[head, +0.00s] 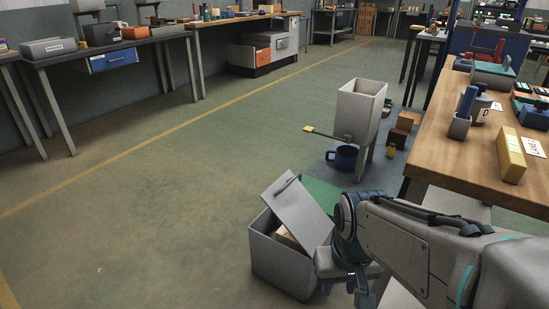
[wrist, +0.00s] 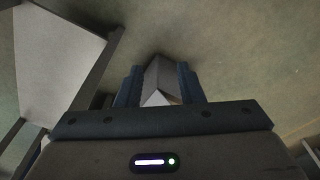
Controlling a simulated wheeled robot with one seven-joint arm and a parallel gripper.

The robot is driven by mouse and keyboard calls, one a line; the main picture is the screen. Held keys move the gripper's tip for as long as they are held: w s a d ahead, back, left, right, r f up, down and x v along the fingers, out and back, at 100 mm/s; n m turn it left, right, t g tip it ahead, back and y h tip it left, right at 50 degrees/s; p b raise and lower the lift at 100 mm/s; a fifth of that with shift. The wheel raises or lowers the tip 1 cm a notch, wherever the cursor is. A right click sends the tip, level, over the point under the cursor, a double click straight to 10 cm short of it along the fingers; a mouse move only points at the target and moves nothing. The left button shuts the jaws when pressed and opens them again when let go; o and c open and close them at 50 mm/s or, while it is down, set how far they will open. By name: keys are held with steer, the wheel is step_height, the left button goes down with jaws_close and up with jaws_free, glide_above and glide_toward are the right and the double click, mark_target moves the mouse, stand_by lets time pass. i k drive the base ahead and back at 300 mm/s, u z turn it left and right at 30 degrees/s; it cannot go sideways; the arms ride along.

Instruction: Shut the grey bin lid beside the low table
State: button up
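The grey bin (head: 280,262) stands on the floor in the lower middle of the head view. Its grey lid (head: 303,212) is tilted up, open, leaning over the bin's right side. A tan block (head: 287,238) shows inside the bin. My gripper (head: 363,290) is just right of the bin, partly hidden by my own arm. In the wrist view my gripper (wrist: 159,90) has its two dark fingers apart, with grey surfaces of the bin or lid (wrist: 160,72) showing between and beyond them. I cannot tell whether they touch. A pale low table top (head: 400,296) is mostly hidden behind my arm.
A wooden workbench (head: 440,150) is at the right. The pale table top also shows in the wrist view (wrist: 60,50). The floor left of the bin is clear.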

mark_target(288, 199)
steer(key=u, duration=0.35)
steer(key=i, duration=1)
steer(key=u, duration=0.15)
